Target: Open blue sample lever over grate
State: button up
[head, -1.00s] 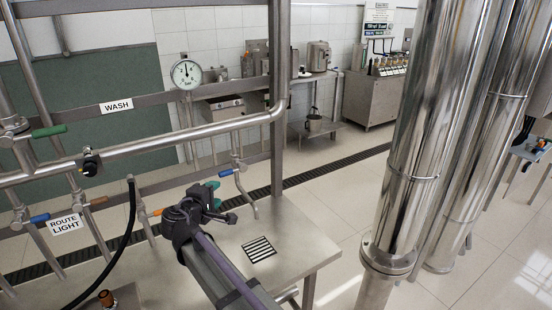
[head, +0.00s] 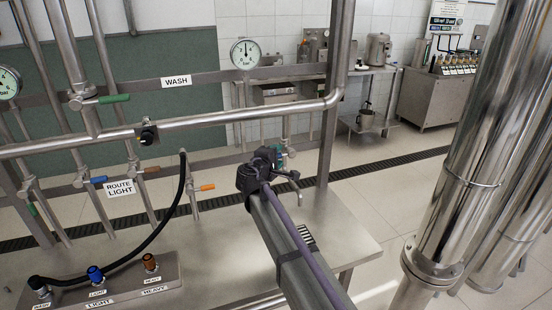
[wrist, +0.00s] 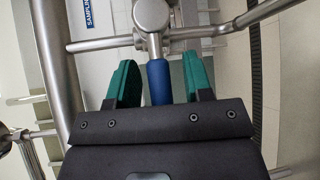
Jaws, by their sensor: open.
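The blue sample lever (wrist: 158,82) shows in the wrist view as a blue sleeve on a steel valve (wrist: 152,14). It lies between the two green finger pads of my open gripper (wrist: 160,85), with gaps visible on both sides. In the head view my gripper (head: 284,160) is at the sampling tap and hides the blue lever. The tap's bent spout (head: 295,187) shows just beyond my gripper. The striped grate (head: 306,236) is set in the steel table below, partly hidden by my arm.
Steel pipes with an orange lever (head: 207,187), another blue lever (head: 96,180) and a green lever (head: 113,98) stand to the left. A black hose (head: 172,228) bends to a socket block (head: 120,285). Big shiny columns (head: 465,170) stand at right. The table's right part is clear.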

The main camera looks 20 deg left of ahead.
grip_shut()
dwell(0.4)
jog(key=shift+f, duration=0.15)
